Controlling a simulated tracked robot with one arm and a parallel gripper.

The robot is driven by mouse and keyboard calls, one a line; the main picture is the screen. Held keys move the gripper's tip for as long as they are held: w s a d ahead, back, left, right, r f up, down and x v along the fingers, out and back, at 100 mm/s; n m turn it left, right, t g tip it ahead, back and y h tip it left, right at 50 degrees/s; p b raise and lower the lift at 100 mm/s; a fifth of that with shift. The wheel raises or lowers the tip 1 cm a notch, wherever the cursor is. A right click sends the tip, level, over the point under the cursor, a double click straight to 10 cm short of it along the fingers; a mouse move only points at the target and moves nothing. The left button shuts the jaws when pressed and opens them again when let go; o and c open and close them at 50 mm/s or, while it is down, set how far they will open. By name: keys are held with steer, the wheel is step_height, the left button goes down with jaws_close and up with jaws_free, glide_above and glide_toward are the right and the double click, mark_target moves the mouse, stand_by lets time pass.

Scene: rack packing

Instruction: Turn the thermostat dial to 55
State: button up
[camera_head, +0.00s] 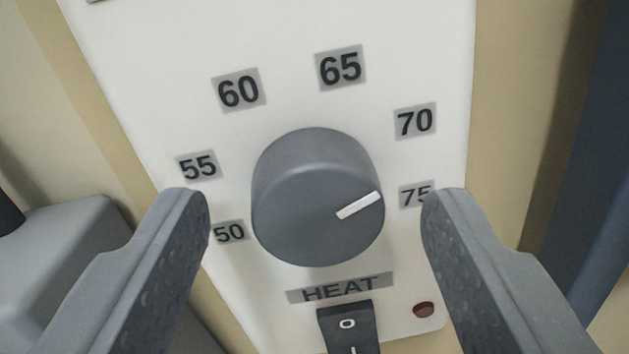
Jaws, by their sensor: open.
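The grey round thermostat dial (310,190) sits in the middle of a white panel (170,60). Its white pointer mark (359,205) points right, toward the label 75 (414,194). The label 55 (198,166) is at the dial's left, above the label 50 (229,233). The labels 60 (238,91), 65 (340,69) and 70 (415,121) run over the top and right. My gripper (317,207) is open, with one finger left and one right of the dial. Gaps show between the fingers and the dial. The right fingertip partly covers the 75 label.
Below the dial are a HEAT label (340,288), a black rocker switch (348,328) and a small red light (424,310). A beige surface (510,110) lies behind the panel. A dark blue surface (590,170) stands at the right edge.

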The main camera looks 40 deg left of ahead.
steer(key=shift+w+a, duration=0.15)
steer(key=shift+w, duration=0.1)
